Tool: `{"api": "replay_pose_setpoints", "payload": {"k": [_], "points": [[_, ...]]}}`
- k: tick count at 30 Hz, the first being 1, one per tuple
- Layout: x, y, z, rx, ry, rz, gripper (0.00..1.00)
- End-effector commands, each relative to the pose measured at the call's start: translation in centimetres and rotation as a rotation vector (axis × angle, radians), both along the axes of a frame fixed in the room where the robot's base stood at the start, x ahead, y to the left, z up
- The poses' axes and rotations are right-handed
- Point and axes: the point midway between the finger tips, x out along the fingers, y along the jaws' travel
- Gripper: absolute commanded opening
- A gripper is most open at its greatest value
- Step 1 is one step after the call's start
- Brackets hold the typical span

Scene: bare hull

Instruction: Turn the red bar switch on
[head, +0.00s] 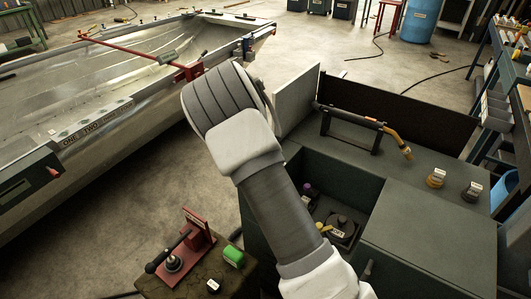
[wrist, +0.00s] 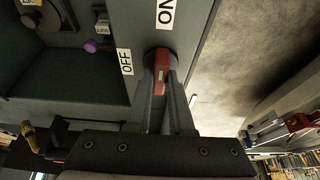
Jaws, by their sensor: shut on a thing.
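The red bar switch (wrist: 162,65) shows in the wrist view on a dark grey panel face. Its bar runs up and down in the picture, roughly in line with the ON label (wrist: 166,12) above it. The OFF label (wrist: 125,61) is to its left. My gripper (wrist: 161,90) has its two fingers closed on either side of the red bar. The fingers hide part of the bar's lower end. In the head view the switch and my gripper are hidden behind my arm.
A dark green cabinet (head: 430,232) has an open recess holding a purple knob (head: 308,189) and a black dial part (head: 341,230). A torch-like tool (head: 350,119) lies on top. A small table (head: 200,288) with a red stand (head: 196,233) is at front left. A metal boat hull (head: 110,125) stands left.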

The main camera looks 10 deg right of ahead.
Motion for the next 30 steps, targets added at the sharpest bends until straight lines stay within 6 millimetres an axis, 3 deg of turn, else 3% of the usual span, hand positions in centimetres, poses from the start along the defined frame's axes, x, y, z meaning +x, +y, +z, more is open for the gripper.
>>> {"api": "replay_pose_setpoints", "payload": {"k": [2, 3, 7, 20, 30], "points": [[0.0, 0.0, 0.0, 0.002, 0.001, -0.002, 0.0], [0.0, 0.0, 0.0, 0.002, 0.001, -0.002, 0.25], [0.0, 0.0, 0.0, 0.002, 0.001, -0.001, 0.49], [-0.2, 0.3, 0.9, 0.001, -0.001, 0.0, 0.5], [-2.2, 2.4, 8.0, 0.003, -0.003, 0.002, 0.5]]}}
